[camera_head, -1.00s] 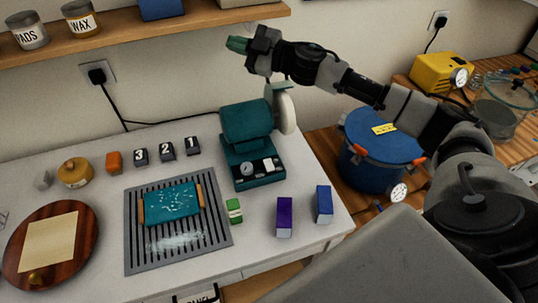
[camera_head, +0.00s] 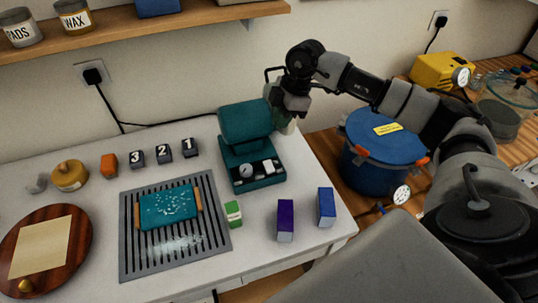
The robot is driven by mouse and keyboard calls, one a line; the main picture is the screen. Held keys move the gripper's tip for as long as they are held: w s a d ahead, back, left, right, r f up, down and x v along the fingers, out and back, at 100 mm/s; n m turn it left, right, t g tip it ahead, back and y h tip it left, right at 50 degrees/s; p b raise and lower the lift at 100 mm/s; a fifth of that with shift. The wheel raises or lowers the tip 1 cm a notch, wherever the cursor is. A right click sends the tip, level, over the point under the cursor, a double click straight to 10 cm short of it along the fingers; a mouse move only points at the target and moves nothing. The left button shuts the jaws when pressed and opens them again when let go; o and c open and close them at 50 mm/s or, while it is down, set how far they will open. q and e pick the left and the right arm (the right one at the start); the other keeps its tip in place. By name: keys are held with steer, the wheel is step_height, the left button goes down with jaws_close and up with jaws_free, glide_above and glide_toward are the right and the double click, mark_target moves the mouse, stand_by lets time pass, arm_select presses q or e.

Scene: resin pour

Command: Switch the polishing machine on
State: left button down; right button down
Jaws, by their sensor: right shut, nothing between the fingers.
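The polishing machine (camera_head: 246,124) is a teal bench unit near the back right of the white table. Its sloped base carries a round pale dial (camera_head: 246,170) and a dark panel with a white switch (camera_head: 268,167). Whether the switch is on or off I cannot tell. My right gripper (camera_head: 286,124) is shut and empty, pointing down at the machine's right side. It covers most of the pale polishing wheel and is above and to the right of the switch. Whether it touches the machine I cannot tell. My left gripper is not in view.
A slotted grey mat (camera_head: 126,250) with a teal piece (camera_head: 169,208) lies left of the machine. A green box (camera_head: 233,213), a purple box (camera_head: 285,220) and a blue box (camera_head: 326,207) stand in front. A blue pot (camera_head: 372,170) stands to the right.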

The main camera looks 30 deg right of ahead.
steer(key=p, duration=0.4)
glide_toward(266, 162)
steer(key=x, duration=0.6)
steer(key=shift+a, duration=0.15)
steer(key=shift+f, duration=0.4)
steer(key=shift+f, duration=0.1)
